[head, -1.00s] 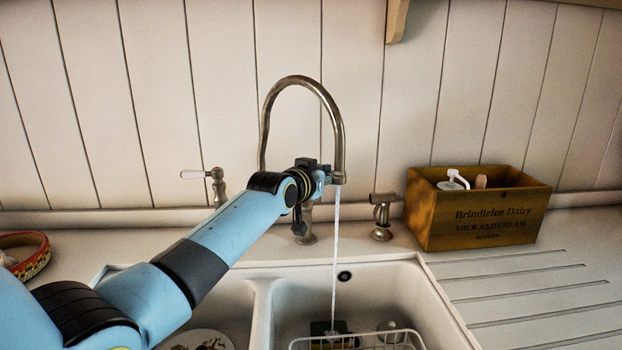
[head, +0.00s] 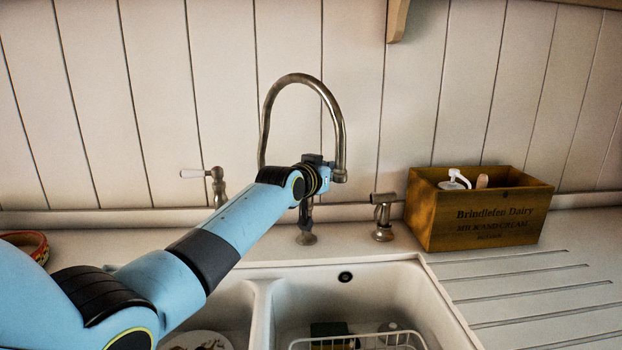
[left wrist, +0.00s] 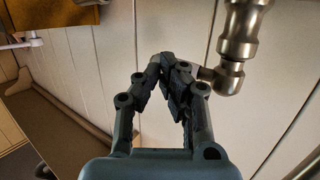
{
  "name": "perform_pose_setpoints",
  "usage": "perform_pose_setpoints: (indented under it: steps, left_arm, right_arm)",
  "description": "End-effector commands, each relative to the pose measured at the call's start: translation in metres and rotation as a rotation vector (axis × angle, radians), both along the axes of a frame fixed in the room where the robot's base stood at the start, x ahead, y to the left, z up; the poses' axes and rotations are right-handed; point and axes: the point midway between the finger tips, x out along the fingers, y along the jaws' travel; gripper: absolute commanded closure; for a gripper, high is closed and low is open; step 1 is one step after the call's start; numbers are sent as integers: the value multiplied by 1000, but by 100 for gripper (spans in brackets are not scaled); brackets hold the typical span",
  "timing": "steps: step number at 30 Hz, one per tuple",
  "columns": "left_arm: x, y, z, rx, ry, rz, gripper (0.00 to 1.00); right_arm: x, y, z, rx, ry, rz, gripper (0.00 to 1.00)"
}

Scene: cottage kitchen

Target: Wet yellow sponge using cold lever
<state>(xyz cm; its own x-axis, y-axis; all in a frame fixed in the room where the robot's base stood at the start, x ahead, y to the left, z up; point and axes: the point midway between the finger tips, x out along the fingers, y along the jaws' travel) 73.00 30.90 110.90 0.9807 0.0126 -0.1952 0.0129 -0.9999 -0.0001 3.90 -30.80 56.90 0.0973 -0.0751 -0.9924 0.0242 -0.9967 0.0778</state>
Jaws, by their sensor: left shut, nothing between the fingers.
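The tap's right lever (head: 383,217) stands on the counter behind the right basin. The large metal fitting in the left wrist view (left wrist: 238,50) looks like this lever, with its side stub near my fingertips; contact cannot be told. My left gripper (left wrist: 165,68) is shut and empty. In the head view its wrist is beside the spout and hides the fingers. The arched tap (head: 303,78) shows no water stream. A dark, blocky thing, likely the sponge (head: 322,329), lies in the right basin; its yellow colour is not clear. My right gripper is not in view.
A left lever with a white handle (head: 193,173) stands left of the tap. A wooden crate (head: 480,213) holding a pump bottle is on the right. A wire rack (head: 345,341) sits in the right basin; a plate (head: 196,341) is in the left. The ribbed drainer is clear.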

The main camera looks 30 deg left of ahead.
Motion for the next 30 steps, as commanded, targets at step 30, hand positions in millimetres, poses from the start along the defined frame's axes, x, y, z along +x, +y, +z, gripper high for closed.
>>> perform_pose_setpoints:
  steps: [30]
  left_arm:
    - [-117,-2,23,0,1,0,100]
  right_arm:
    - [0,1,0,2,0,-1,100]
